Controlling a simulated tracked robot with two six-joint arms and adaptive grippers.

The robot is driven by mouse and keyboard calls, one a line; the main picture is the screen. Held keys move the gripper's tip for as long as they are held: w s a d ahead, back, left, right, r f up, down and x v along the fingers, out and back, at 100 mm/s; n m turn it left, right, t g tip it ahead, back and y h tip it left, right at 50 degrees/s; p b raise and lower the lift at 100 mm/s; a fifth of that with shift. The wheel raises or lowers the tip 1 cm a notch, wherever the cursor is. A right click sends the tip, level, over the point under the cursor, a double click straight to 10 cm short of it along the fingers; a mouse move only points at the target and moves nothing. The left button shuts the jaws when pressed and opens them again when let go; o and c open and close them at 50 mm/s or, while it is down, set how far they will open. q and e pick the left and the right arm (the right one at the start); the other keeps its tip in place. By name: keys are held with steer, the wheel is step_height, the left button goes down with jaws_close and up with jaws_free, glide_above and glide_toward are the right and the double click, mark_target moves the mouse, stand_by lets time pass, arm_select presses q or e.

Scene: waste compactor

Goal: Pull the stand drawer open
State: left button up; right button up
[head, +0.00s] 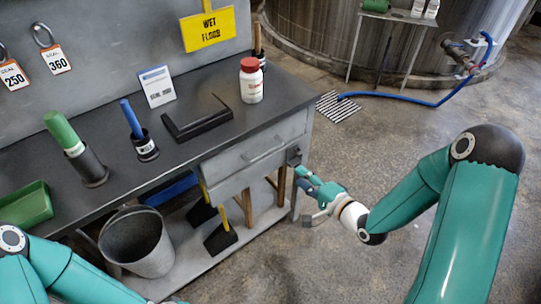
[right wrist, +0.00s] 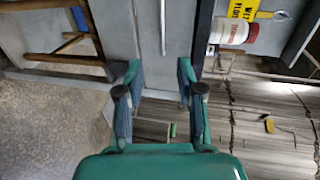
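The stand drawer (head: 255,153) is a grey box front under the right part of the dark bench top. It looks shut. Its bar handle (head: 264,154) runs along the front and also shows in the right wrist view (right wrist: 163,28). My right gripper (head: 304,184) is near the drawer's right end, to the right of the handle and apart from it. In the right wrist view, its two fingers (right wrist: 159,78) are spread and empty, with the handle in line between them, beyond the tips. My left arm shows at the lower left; its gripper is out of view.
On the bench top stand a white bottle with a red cap (head: 251,80), a black bracket-like tray (head: 196,118), a blue-handled tool (head: 132,119) and a green-handled one (head: 62,133). A metal bucket (head: 137,243) and brushes (head: 220,238) are below.

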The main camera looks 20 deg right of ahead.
mark_target(268, 153)
steer(key=p+x, duration=0.2)
steer(key=x, duration=1.4)
steer(key=shift+w+a, duration=0.1)
steer(key=shift+w, duration=0.2)
jaws_close()
